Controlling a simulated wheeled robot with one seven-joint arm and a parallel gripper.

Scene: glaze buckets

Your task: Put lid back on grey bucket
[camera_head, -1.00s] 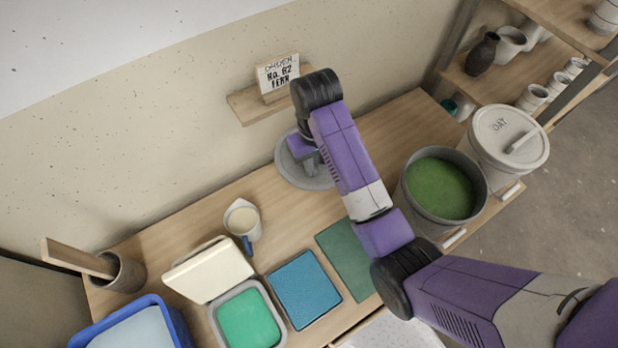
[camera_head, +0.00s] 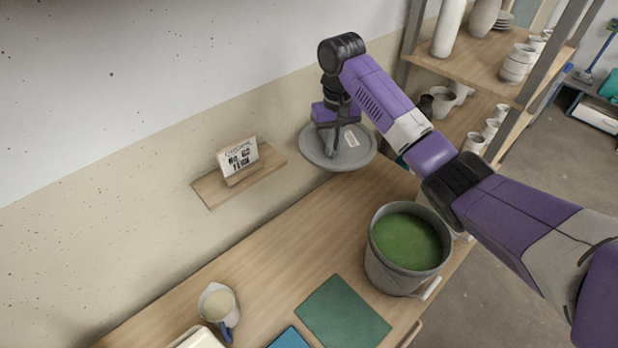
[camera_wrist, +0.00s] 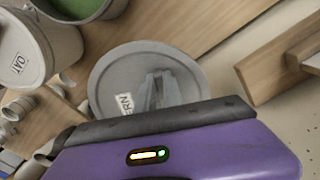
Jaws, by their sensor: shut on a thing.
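The grey lid (camera_head: 353,155) is round, with a white label and an upright grip. My gripper (camera_head: 333,140) is shut on that grip and holds the lid raised above the back of the bench. In the wrist view the lid (camera_wrist: 105,75) lies below my gripper (camera_wrist: 155,95), and its label reads "FERN" in part. The grey bucket (camera_head: 378,268) stands uncovered on the bench, in front and to the right of the lid, with green glaze (camera_head: 408,240) inside. The bucket (camera_wrist: 108,10) also shows at the top left of the wrist view.
A wall shelf (camera_head: 205,190) with a sign card (camera_head: 238,160) is left of the lid. A jug (camera_head: 217,303) and a green mat (camera_head: 343,315) lie on the bench. A white OAT bucket (camera_wrist: 25,50) is near the grey one. Shelving with pots (camera_head: 515,65) stands at right.

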